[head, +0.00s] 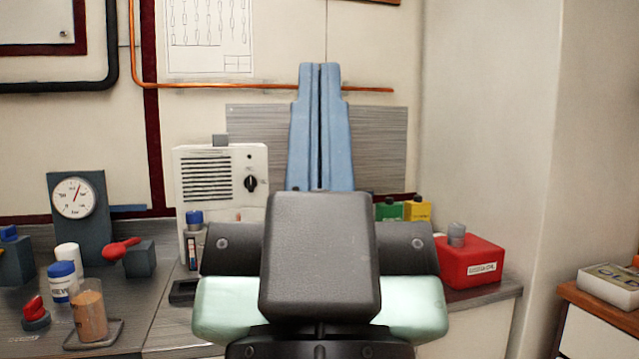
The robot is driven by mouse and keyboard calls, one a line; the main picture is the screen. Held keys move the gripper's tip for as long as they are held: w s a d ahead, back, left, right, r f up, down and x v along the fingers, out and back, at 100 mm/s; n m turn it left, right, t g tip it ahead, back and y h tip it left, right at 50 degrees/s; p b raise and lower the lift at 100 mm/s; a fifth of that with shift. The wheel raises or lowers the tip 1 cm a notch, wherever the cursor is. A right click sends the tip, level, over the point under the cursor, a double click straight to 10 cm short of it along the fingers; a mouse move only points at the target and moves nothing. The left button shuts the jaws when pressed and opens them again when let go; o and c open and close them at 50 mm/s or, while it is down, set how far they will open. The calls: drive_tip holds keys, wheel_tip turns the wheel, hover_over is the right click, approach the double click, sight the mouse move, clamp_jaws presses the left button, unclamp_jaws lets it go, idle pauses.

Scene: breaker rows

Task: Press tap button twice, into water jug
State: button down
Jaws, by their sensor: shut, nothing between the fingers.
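My gripper (320,70) points up in the middle of the head view. Its two blue fingers are shut together with nothing between them, in front of a grey wall panel. I cannot make out a tap button or a water jug for certain. I cannot tell whether that block is a button. My arm hides part of the counter and whatever stands behind it.
On the left counter are a gauge (74,197), a blue-capped jar (62,281), a clear container of brown contents (89,316) and a red-handled valve (122,248). A red can (470,262) stands at right. An orange pipe (230,86) crosses the wall behind.

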idle(0.3)
wheel_tip(320, 180, up, 23)
drive_tip(key=p, duration=2.3)
drive_tip(key=shift+r, duration=0.1)
drive_tip(key=shift+w+a, duration=0.1)
